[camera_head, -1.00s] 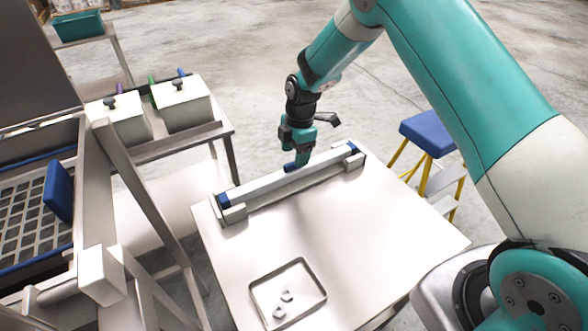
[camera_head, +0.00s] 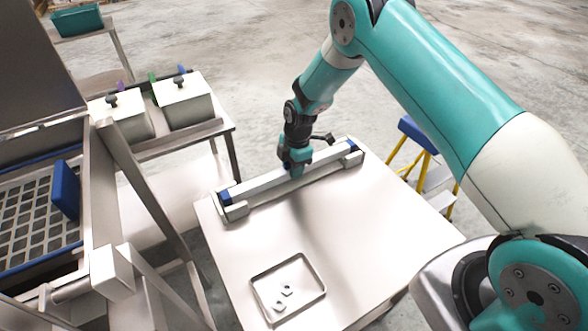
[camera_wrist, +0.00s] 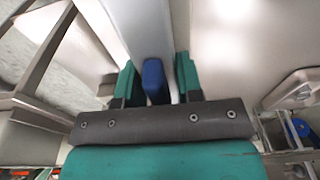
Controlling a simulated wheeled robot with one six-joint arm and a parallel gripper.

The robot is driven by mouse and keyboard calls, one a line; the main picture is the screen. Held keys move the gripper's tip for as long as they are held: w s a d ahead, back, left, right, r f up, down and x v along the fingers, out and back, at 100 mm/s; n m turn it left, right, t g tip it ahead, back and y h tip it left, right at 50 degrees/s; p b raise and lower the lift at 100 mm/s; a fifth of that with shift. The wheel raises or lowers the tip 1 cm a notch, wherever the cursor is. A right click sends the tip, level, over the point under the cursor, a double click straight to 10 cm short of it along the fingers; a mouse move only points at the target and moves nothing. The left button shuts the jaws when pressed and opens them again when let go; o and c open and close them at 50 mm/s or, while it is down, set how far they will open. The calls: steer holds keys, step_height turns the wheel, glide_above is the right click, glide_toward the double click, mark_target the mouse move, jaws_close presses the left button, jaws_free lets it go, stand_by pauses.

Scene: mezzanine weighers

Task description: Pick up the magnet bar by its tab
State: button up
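The magnet bar (camera_head: 258,186) is a long pale bar with blue ends, resting across low end supports on the far side of the steel table. It also shows in the wrist view (camera_wrist: 137,25) as a pale strip. Its blue tab (camera_wrist: 154,80) stands near the bar's middle. My gripper (camera_head: 295,171) is down at the bar's middle and hides most of the tab in the head view. In the wrist view its two teal fingers (camera_wrist: 157,78) are open on either side of the tab. A gap shows at the right finger and a narrower one at the left.
A shallow tray (camera_head: 253,298) with small pale pieces sits at the table's (camera_head: 370,225) near side. A steel frame with a blue-edged grid (camera_head: 30,215) stands at left, lidded boxes (camera_head: 184,102) behind it. A blue-topped step stool (camera_head: 418,132) is at right. The table's right part is clear.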

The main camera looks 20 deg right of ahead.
jaws_close()
steer(key=shift+r, duration=0.1)
steer(key=shift+w+r, duration=0.1)
